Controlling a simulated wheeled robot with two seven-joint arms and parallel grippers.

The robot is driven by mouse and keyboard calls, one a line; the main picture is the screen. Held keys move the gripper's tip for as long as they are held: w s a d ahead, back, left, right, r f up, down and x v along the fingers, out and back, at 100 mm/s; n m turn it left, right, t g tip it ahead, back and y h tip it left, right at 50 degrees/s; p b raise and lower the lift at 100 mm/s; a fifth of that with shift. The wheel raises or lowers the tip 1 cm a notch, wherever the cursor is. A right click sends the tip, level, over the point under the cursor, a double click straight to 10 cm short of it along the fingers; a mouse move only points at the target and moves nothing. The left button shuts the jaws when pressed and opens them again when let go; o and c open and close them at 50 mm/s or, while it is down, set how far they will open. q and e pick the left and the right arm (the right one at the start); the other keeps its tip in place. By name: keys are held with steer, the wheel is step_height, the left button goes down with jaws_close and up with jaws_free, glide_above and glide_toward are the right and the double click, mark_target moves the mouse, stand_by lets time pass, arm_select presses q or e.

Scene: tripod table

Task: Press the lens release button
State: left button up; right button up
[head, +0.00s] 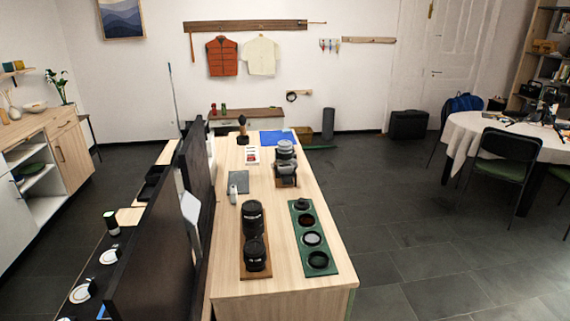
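A grey and black camera (287,168) with a lens-like part (285,147) stands on a small brown stand (287,183) towards the far half of the light wooden table (285,283). The lens release button is too small to make out. Two black lenses, one farther (252,218) and one nearer (255,256), stand on a brown board (257,276) at the near end of the table. Neither of my grippers shows in the head view.
A green mat (324,268) with several dark round filters lies right of the lenses. A small white bottle (232,194), grey cloth (239,177) and blue sheet (270,138) lie farther back. A tall black panel (155,255) borders the table's left side.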

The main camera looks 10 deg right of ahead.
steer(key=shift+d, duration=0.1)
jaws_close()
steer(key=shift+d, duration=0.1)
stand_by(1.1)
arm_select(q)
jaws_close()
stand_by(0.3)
